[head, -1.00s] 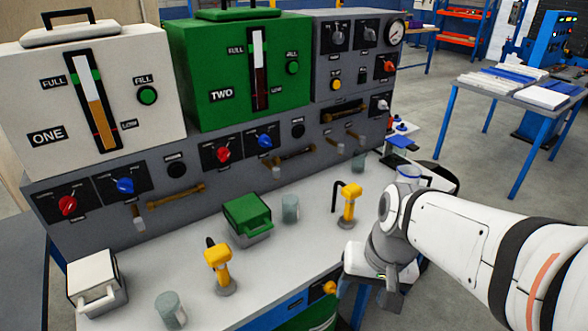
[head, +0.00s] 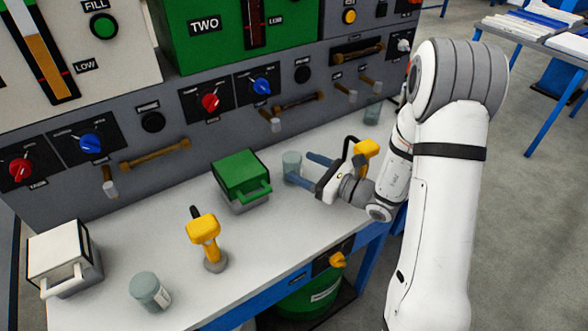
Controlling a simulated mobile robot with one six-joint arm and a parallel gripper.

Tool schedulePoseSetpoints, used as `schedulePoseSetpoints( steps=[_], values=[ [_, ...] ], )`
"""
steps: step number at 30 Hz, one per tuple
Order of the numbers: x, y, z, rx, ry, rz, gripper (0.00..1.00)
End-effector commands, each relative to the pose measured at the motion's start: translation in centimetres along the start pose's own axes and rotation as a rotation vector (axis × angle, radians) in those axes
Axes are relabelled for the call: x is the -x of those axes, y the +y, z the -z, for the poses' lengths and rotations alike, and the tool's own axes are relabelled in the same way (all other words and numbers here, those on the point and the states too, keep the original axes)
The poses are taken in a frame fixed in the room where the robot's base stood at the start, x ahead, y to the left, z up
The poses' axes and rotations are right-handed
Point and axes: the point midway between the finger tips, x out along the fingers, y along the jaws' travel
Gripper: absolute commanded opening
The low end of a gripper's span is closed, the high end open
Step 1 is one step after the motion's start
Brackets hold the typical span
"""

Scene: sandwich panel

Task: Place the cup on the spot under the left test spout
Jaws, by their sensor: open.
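A grey-green cup (head: 291,163) stands upright on the white bench, right of the green box. My gripper (head: 299,167) is open, its two blue-grey fingers pointing left at this cup. One fingertip is by its far right side, the other by its near lower side; whether they touch it I cannot tell. Several spouts hang from the grey panel: one at far left (head: 110,186), one in the middle (head: 275,123), and a close pair at right (head: 351,94). Their labels are too small to read, so I cannot tell which is the left test spout. No marked spot is discernible.
Other cups stand at the front left (head: 148,291) and back right (head: 373,112). Bare bench lies front centre.

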Motion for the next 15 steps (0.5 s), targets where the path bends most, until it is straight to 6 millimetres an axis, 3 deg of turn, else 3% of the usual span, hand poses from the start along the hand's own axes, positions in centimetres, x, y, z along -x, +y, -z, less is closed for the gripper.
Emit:
schedulePoseSetpoints(
  steps=[5, 15],
  values=[
    [-1.2, -0.2, 0.2, -0.004, 0.0, 0.007, 0.72],
    [-5.6, -0.8, 0.1, -0.003, 0.0, 0.007, 0.72]
  ],
)
